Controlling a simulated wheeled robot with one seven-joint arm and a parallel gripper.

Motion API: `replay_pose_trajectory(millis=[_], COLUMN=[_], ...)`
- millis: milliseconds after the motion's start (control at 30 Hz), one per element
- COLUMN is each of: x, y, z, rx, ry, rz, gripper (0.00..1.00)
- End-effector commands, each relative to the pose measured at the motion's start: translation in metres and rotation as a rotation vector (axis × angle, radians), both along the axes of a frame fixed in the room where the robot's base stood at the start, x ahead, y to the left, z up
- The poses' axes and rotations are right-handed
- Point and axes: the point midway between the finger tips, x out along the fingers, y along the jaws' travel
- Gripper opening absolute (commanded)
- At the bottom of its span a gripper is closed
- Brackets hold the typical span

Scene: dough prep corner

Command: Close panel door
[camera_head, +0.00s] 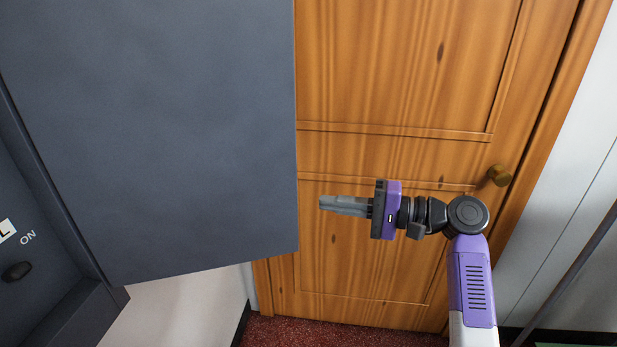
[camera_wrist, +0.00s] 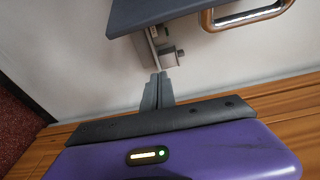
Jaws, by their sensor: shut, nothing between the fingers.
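The panel door (camera_head: 170,130) is a large dark blue-grey flat sheet. It stands swung open from the grey panel box (camera_head: 50,240) at the left of the head view. My gripper (camera_head: 322,203) is shut and empty, to the right of the door's free edge with a small gap in the picture. Its closed fingertips (camera_wrist: 158,76) show in the wrist view. A dark flat piece, probably the panel door (camera_wrist: 160,12), shows above them there. The door hides much of the box's inside.
A black knob (camera_head: 17,271) sits by an ON label in the box. A metal-framed object (camera_wrist: 245,14) is at the wrist view's top right. The floor is red carpet (camera_head: 330,335).

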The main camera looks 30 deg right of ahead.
Motion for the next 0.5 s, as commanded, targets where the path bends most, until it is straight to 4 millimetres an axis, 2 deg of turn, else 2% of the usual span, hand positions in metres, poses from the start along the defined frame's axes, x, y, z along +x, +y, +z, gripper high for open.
replay_pose_trajectory(millis=[33,100,200,333,500], x=[0.000,-0.005,-0.013,-0.020,-0.019], y=[-0.009,-0.017,-0.025,-0.030,-0.023], z=[0.023,0.050,0.079,0.099,0.105], rx=[0.005,0.013,0.013,0.009,0.008], ry=[-0.021,-0.040,-0.057,-0.069,-0.072], rz=[0.042,0.103,0.170,0.223,0.241], gripper=[0.00,0.00,0.00,0.00,0.00])
